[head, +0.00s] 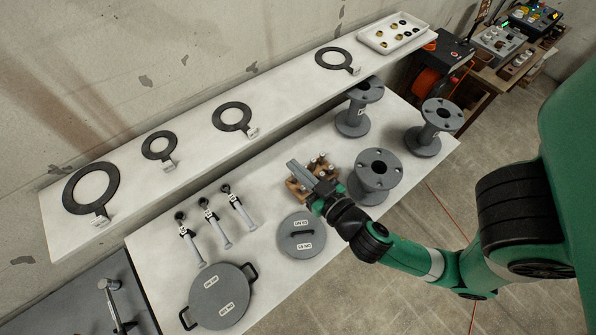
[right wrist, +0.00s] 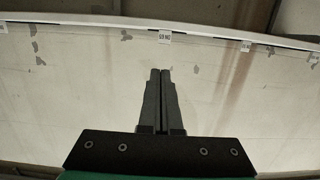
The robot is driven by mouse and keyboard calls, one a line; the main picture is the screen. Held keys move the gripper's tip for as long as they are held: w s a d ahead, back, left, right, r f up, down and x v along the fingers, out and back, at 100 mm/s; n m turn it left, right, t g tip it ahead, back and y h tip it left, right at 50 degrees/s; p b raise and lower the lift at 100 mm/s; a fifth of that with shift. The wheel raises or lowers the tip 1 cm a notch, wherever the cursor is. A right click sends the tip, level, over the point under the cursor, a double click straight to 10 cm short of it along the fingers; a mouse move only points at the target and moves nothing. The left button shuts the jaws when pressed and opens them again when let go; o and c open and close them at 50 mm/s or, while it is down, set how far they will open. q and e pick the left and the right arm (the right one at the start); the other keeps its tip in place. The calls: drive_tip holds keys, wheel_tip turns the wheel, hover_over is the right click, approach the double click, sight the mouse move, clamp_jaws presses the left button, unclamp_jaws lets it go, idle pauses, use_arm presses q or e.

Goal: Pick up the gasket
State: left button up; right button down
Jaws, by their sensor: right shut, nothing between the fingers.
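Several flat black ring gaskets lie apart along the white shelf (head: 195,155) in the head view. The largest gasket (head: 70,196) is at the left end, then a small gasket (head: 146,148), a medium gasket (head: 216,121) and another gasket (head: 320,60) towards the right. Each has a small white tag at the shelf's front edge. My right gripper (head: 292,164) is over the bench in front of the shelf, away from every gasket. In the right wrist view its fingers (right wrist: 160,72) are together and empty. My left gripper is not in view.
Grey flanged spools (head: 375,180) stand on the lower bench, near my right arm. A block with several pegs (head: 300,190) is beneath my right gripper. Round lids (head: 220,297) and bolts (head: 240,215) lie further left. A white tray (head: 395,34) sits at the shelf's right end.

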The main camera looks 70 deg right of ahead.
drive_tip(key=w+a+f+n+t+y, duration=0.1)
drive_tip(key=w+a+f+n+y, duration=0.1)
drive_tip(key=a+n+y, duration=0.15)
drive_tip(key=w+d+r+m+h+b, duration=0.1)
drive_tip(key=d+r+m+h, duration=0.15)
drive_tip(key=d, duration=0.55)
drive_tip(key=x, duration=0.4)
drive_tip(key=f+x, duration=0.1)
drive_tip(key=x, duration=0.3)
drive_tip(key=p+x, duration=0.1)
drive_tip(key=x, duration=0.3)
drive_tip(key=shift+w+a+f, duration=0.15)
drive_tip(key=shift+a, duration=0.2)
